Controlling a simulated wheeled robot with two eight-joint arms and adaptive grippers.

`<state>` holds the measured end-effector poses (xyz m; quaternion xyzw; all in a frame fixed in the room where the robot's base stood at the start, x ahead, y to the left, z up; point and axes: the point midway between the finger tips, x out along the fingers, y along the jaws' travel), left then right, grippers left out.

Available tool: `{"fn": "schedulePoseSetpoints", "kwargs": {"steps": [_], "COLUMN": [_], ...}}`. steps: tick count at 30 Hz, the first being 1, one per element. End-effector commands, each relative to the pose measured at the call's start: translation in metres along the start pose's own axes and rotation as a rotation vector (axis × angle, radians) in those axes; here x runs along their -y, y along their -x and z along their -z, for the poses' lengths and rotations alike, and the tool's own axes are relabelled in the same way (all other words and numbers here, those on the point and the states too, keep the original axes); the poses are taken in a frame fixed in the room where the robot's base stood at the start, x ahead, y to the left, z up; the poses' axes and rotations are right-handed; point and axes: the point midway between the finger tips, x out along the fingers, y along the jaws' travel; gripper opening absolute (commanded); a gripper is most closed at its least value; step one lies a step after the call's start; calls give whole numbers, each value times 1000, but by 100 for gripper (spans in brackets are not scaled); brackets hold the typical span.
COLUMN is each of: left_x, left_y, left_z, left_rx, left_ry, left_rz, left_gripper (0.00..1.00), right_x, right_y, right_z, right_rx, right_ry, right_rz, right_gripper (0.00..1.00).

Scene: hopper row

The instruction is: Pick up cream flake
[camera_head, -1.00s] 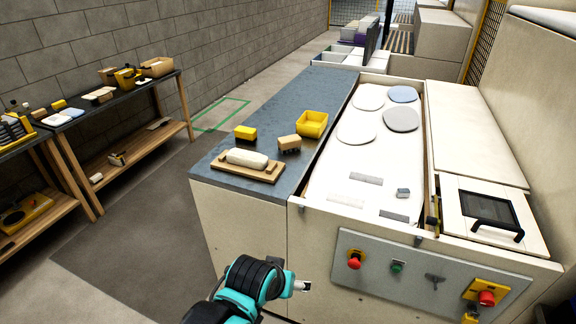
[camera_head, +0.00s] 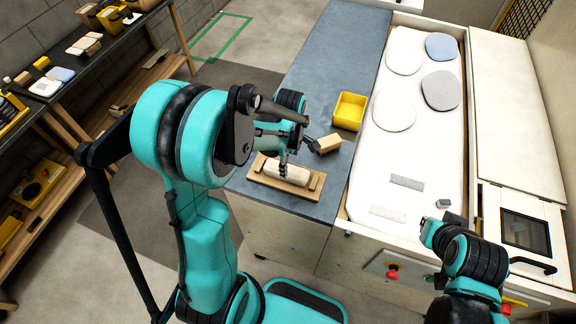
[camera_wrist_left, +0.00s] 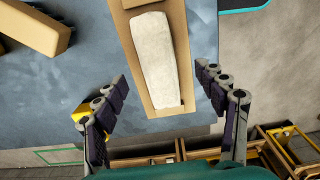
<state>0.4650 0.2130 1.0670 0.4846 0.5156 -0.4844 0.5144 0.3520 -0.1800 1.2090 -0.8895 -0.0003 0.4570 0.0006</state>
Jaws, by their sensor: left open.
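A long cream-white piece with rounded edges, which fits the cream flake, lies in a shallow tan wooden tray (camera_head: 306,195) on the blue-grey counter. The cream piece (camera_head: 285,173) also shows in the left wrist view (camera_wrist_left: 156,60). My left gripper (camera_head: 283,158) is over the tray in the head view and partly covers the piece. In the left wrist view my left gripper (camera_wrist_left: 162,76) is open, its fingers apart on either side of the tray, with nothing held. My right gripper (camera_head: 436,232) is at the right near the hopper's front edge; its jaws are unclear.
A tan block (camera_head: 327,143) and a yellow bin (camera_head: 350,110) stand behind the tray. The white hopper bed (camera_head: 415,150) at the right holds several flat round pieces. A control panel with a red button (camera_head: 392,274) is on its front. A shelf with goods is at the left.

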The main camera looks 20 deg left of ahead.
Motion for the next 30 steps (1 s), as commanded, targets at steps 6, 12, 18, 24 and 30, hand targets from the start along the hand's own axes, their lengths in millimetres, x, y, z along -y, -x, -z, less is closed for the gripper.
{"fn": "schedulePoseSetpoints", "kwargs": {"steps": [6,12,18,24,30], "left_x": [-2,-3,-2,-3,-3], "left_y": [-31,-57,-60,-60,-60], "left_z": [7,10,10,10,10], "left_rx": [0,0,0,0,0], "left_ry": [-1,-3,-3,-3,-3], "left_rz": [-1,-2,-2,-2,-2], "left_gripper": [72,72,72,43,17], "right_x": [0,0,0,0,0], "right_y": [-5,-8,-8,-8,-8], "right_z": [-3,-5,-5,-5,-5], "right_rx": [0,0,0,0,0], "right_ry": [0,0,0,0,0], "right_rz": [0,0,0,0,0], "right_gripper": [0,0,0,0,0]}}
